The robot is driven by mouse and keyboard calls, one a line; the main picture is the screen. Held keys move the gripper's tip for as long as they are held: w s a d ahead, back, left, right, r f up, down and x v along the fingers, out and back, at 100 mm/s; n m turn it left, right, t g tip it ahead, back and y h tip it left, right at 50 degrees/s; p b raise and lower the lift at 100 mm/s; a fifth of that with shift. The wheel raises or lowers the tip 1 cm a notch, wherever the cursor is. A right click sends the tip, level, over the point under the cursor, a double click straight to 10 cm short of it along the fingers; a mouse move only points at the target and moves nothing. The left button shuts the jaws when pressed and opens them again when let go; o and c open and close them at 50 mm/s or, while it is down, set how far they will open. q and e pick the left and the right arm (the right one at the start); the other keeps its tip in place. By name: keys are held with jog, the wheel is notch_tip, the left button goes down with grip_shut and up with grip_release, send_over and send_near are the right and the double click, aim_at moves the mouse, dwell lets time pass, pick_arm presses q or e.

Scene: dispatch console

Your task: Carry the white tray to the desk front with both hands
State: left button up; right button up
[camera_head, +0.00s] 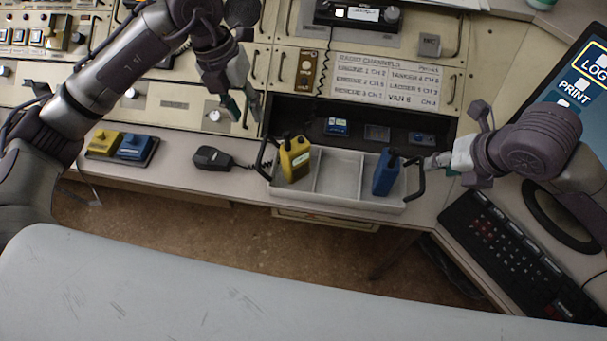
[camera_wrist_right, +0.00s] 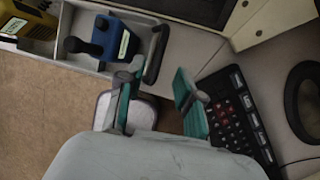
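The white tray (camera_head: 336,178) sits between a dark recess and the desk's front edge. It has compartments and a black handle at each end. A yellow radio (camera_head: 295,160) stands in its left compartment and a blue radio (camera_head: 386,172) in its right one; the middle is empty. My left gripper (camera_head: 245,106) is open, beyond and above the left handle (camera_head: 265,158), apart from it. My right gripper (camera_head: 447,162) is beside the right handle (camera_head: 415,180). In the right wrist view its fingers (camera_wrist_right: 157,100) are spread, with the handle (camera_wrist_right: 156,55) ahead of them; contact is unclear.
A hand microphone (camera_head: 214,158) lies left of the tray, near a holder with yellow (camera_head: 105,143) and blue (camera_head: 135,147) blocks. A keyboard (camera_head: 515,250) and a monitor (camera_head: 575,85) stand at the right. The dark recess (camera_head: 350,115) behind the tray holds small blue items.

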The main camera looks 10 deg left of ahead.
jog(key=shift+v, duration=1.75)
jog(key=shift+f, duration=0.1)
